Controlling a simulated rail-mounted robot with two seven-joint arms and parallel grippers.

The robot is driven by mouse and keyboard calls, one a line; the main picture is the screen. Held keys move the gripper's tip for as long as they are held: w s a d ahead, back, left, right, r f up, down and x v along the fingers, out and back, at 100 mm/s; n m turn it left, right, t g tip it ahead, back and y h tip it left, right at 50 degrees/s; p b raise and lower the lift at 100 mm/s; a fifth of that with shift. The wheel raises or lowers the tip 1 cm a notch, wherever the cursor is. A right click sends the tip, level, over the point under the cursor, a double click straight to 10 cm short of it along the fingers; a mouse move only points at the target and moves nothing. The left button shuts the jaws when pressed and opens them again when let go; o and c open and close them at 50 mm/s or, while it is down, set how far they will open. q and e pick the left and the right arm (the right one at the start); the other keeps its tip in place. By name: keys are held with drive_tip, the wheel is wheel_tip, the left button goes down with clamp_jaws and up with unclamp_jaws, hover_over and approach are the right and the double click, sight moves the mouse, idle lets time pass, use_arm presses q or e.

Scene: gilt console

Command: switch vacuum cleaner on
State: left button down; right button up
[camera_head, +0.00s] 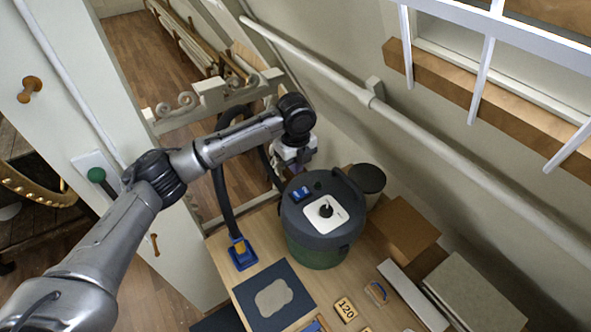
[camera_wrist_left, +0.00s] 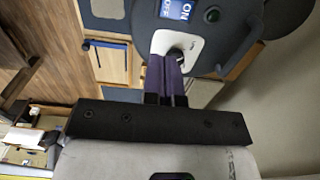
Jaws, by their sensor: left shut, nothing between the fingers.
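The vacuum cleaner (camera_head: 318,250) is a dark-lidded drum with a green lower body, upright on a wooden top. Its lid carries a blue label (camera_head: 301,193) and a white plate (camera_head: 338,214) with a black knob (camera_head: 326,210). My left gripper (camera_head: 287,172) is by the lid's far left edge, its fingertips unclear there. In the left wrist view, its purple fingers (camera_wrist_left: 167,65) are shut and empty. They overlap the white plate (camera_wrist_left: 170,42) near the knob (camera_wrist_left: 178,53); contact cannot be told. The label (camera_wrist_left: 178,10) reads "ON" there. My right gripper is out of view.
A black hose (camera_head: 222,195) runs left of the drum to a blue nozzle (camera_head: 243,253). A dark canister (camera_head: 368,180) and brown box (camera_head: 403,231) stand close right. A dark mat (camera_head: 247,290) lies in front. A wall pipe (camera_head: 320,73) runs behind.

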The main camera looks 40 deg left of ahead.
sight(295, 198)
use_arm(q)
wheel_tip(295, 198, down, 12)
drive_tip(key=shift+p, duration=1.05)
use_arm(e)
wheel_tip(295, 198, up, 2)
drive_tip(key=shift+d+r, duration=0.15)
